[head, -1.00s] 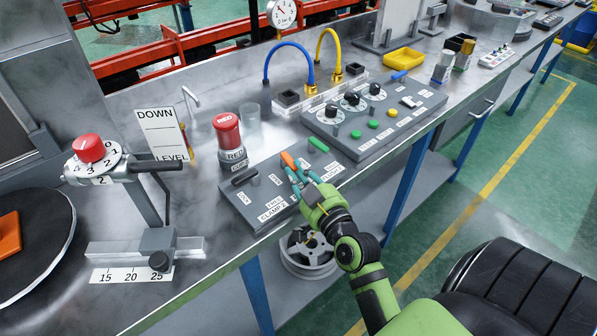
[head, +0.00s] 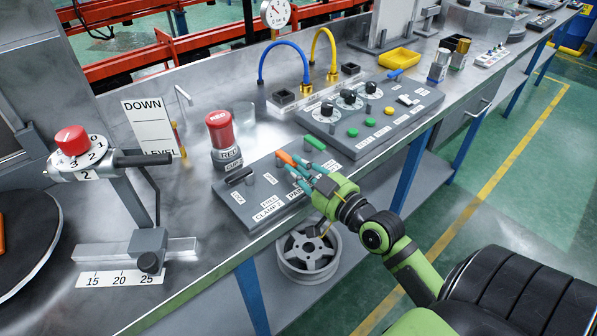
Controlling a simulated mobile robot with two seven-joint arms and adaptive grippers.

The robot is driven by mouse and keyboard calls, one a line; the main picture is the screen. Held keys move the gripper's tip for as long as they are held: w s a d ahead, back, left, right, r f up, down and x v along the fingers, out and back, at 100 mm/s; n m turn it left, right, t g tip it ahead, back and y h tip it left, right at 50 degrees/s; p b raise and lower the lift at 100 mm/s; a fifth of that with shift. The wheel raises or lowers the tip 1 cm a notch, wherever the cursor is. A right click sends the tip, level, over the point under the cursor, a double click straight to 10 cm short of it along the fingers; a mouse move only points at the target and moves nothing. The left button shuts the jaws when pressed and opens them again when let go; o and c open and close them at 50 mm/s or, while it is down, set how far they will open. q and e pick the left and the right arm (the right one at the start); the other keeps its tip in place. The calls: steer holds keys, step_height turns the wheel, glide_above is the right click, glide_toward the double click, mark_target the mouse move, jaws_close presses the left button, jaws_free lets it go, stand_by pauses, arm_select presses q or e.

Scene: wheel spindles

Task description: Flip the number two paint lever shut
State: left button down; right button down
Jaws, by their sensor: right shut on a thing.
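A grey lever panel (head: 235,205) lies on the bench near its front edge. It carries a black lever (head: 239,176) at the left, an orange lever (head: 286,157) in the middle and a green lever (head: 315,143) at the right. Some label words read "CLAMP 2" and "FREE"; the others are too small or covered, so I cannot tell which lever is marked paint two. My right gripper (head: 296,171) reaches in from the right, its teal fingers shut on the orange lever. The fingers hide the lever's lower part. My left gripper is out of view.
A red-topped can (head: 221,130) and a clear cup (head: 245,115) stand behind the panel. A dial box (head: 350,138) sits to the right. A wheel (head: 309,252) lies on the shelf below.

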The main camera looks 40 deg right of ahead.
steer(key=shift+d+r, duration=0.1)
steer(key=shift+r, duration=0.25)
steer(key=c, duration=1.5)
jaws_free()
steer(key=shift+f, duration=0.1)
steer(key=shift+s+f, duration=0.15)
steer(key=shift+s, duration=0.4)
steer(key=s, duration=0.7)
steer(key=s+d, duration=0.1)
steer(key=s, duration=0.2)
steer(key=shift+s, duration=0.4)
